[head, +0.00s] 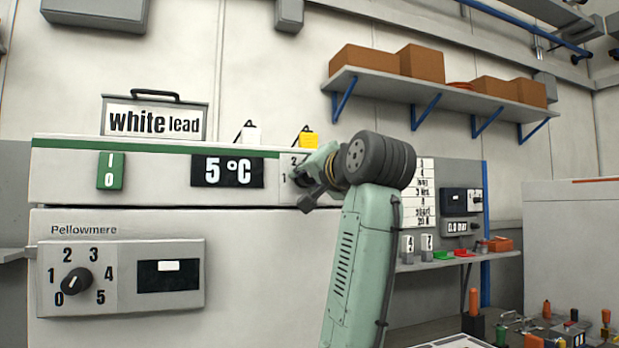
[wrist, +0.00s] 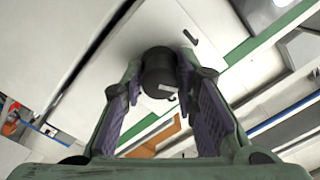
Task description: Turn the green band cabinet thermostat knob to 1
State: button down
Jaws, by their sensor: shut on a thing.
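The cabinet (head: 60,180) with the green band (head: 70,144) has a display reading 5 °C (head: 228,171). At its right end are dial digits 2 and 1, the 1 (head: 284,177) just left of my gripper (head: 306,181). My gripper hides the thermostat knob in the head view. In the wrist view the dark round knob (wrist: 158,70) sits between the two finger pads of my gripper (wrist: 160,76), which is shut on it. A light mark shows on the knob's lower edge. A dark stroke like a 1 (wrist: 190,38) lies at its upper right. The pointer's setting cannot be told.
A second knob (head: 76,281) with digits 0 to 5 is on the Pellowmere panel below. A green switch (head: 110,171) is at the left. A white lead case (head: 155,118) and padlocks, one yellow (head: 306,138), are on top. A shelf (head: 440,96) holds boxes.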

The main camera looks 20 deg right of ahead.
jog(key=shift+n, duration=0.4)
jog(key=n, duration=1.1)
jog(key=shift+a, duration=0.1)
dwell(0.4)
jog(key=c, duration=1.3)
grip_release()
jog(key=s, duration=1.2)
jog(key=shift+d, duration=0.2)
